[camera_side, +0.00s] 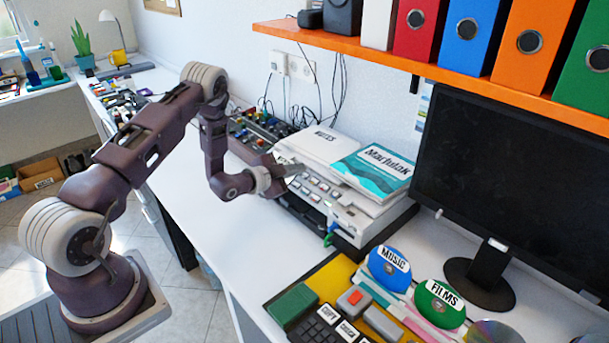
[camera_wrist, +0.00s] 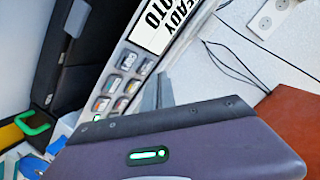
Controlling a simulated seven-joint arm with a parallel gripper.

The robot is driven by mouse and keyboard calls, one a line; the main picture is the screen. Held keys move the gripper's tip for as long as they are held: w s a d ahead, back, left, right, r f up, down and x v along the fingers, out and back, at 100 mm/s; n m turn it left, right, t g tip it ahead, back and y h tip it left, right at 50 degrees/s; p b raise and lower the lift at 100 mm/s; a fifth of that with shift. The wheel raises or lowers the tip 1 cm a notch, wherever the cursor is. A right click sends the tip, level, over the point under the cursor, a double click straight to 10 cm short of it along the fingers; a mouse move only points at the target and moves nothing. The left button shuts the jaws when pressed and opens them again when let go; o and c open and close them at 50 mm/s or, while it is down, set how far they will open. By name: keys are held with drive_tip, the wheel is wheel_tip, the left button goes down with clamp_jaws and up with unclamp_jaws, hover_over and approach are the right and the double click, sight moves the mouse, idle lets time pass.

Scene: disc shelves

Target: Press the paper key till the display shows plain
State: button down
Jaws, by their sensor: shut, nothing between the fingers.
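The white printer (camera_side: 372,208) stands on the desk, with a row of small keys (camera_side: 318,188) along its front panel. In the wrist view the keys (camera_wrist: 115,87) lie in two lines, their labels too small to read, so I cannot tell which is the paper key. The display (camera_wrist: 164,24) is partly cut off by the frame; it reads "READY" and, below, "OTO" with its start not clear. My gripper (camera_side: 299,169) is shut and empty, close over the left end of the key panel. Its fingers (camera_wrist: 158,92) show beside the keys; I cannot tell whether they touch.
A teal and white magazine (camera_side: 372,172) lies on the printer's top. A monitor (camera_side: 515,190) stands right of it. An orange shelf (camera_side: 440,72) with binders hangs above. Discs and a black keypad (camera_side: 325,326) lie in front. A mixer-like board (camera_side: 258,132) sits behind my gripper.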

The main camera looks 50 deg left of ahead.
drive_tip(key=shift+w+f, duration=0.2)
drive_tip(key=shift+f, duration=0.2)
drive_tip(key=shift+w+f, duration=0.2)
drive_tip(key=shift+f, duration=0.15)
idle(0.7)
drive_tip(key=shift+r, duration=0.1)
drive_tip(key=shift+s+r, duration=0.4)
drive_tip(key=shift+r, duration=0.25)
drive_tip(key=r, duration=0.1)
drive_tip(key=s+r, duration=0.1)
drive_tip(key=r, duration=0.1)
drive_tip(key=s+r, duration=0.1)
drive_tip(key=shift+s+r, duration=0.2)
drive_tip(key=shift+s, duration=0.05)
idle(0.6)
